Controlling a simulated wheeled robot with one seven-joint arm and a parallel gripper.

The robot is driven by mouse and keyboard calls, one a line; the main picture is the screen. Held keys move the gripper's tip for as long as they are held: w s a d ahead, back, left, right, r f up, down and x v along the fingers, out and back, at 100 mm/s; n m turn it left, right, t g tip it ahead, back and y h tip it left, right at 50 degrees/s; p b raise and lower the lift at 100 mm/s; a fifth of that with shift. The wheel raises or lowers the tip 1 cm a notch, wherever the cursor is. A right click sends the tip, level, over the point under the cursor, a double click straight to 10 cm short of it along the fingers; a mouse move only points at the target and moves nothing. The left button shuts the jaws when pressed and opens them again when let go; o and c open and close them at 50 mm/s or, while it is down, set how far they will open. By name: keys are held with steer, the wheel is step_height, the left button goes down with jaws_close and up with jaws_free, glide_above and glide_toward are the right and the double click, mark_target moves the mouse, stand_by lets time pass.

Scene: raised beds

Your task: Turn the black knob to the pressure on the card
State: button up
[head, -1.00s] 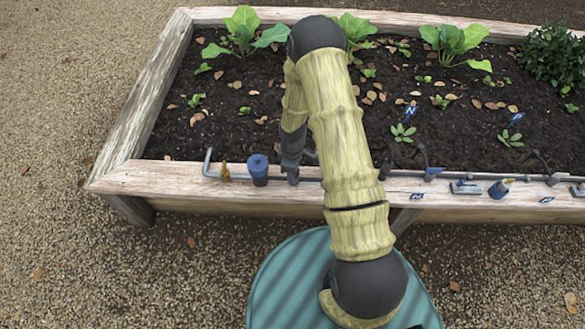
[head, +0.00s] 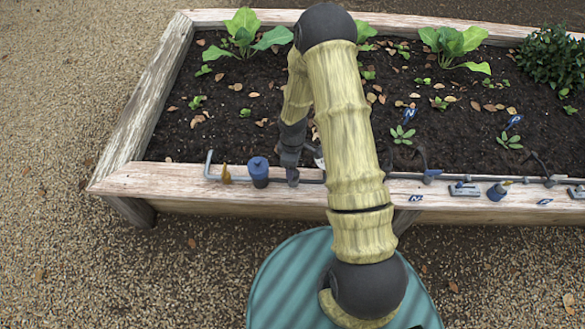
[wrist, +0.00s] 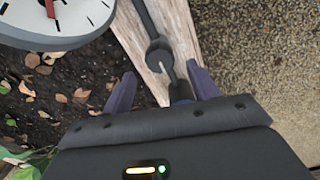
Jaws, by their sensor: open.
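The black knob (wrist: 158,56) shows in the wrist view as a dark round piece on the pipe, with a pale line beside it. In the head view a dark round piece, seemingly the knob (head: 292,177), sits just below my gripper (head: 290,158). In the wrist view my gripper (wrist: 163,90) is open, its two purple fingers apart and the knob beyond their tips. A white gauge (wrist: 55,18) with black ticks and a red-and-dark pointer is partly cut off at upper left. I cannot make out a pressure card.
Another blue-grey fitting (head: 498,190) sits to the right.

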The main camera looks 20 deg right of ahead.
step_height(320, 180, up, 13)
steer(key=p, duration=0.3)
steer(key=shift+r, duration=0.1)
stand_by(0.4)
steer(key=s+r+m+t, duration=0.3)
steer(key=s+r+m, duration=0.9)
steer(key=s+r, duration=0.4)
step_height(320, 180, up, 24)
steer(key=w+p, duration=0.1)
steer(key=p, duration=2.1)
steer(key=shift+w+f+p, duration=0.25)
steer(key=shift+w+p, duration=0.1)
steer(key=shift+p, duration=0.05)
steer(key=shift+d, duration=0.1)
stand_by(0.7)
